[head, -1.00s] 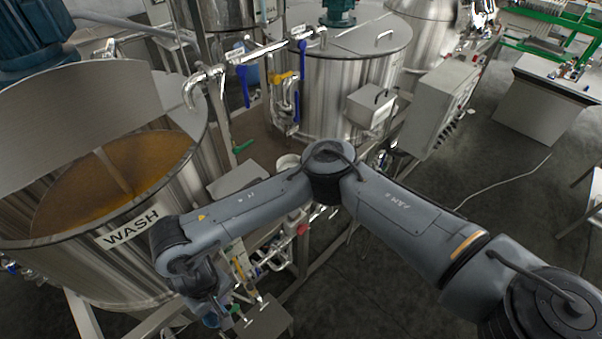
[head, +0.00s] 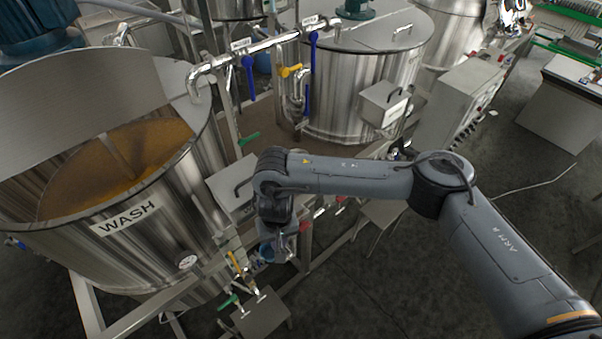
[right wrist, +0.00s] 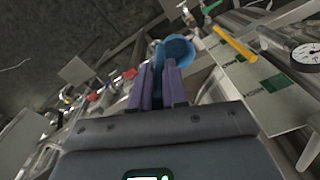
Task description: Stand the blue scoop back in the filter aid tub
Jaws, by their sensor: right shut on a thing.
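My right gripper (right wrist: 158,88) is shut on the blue scoop (right wrist: 178,48), whose round bowl shows just beyond the fingertips in the right wrist view. In the head view my right gripper (head: 276,252) hangs beside the wash tank and above its lower pipework. The scoop is too small and covered there to make out clearly. I cannot pick out the filter aid tub in either current view; my right forearm covers part of the middle. My left gripper is not in view.
The wash tank (head: 190,235), holding brown liquid, stands at the left. A lidded steel tank (head: 345,85) and a control box (head: 455,105) stand behind my arm. Valves with yellow and green handles (head: 233,262) stick out near the gripper. A small steel stand (head: 262,315) is below.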

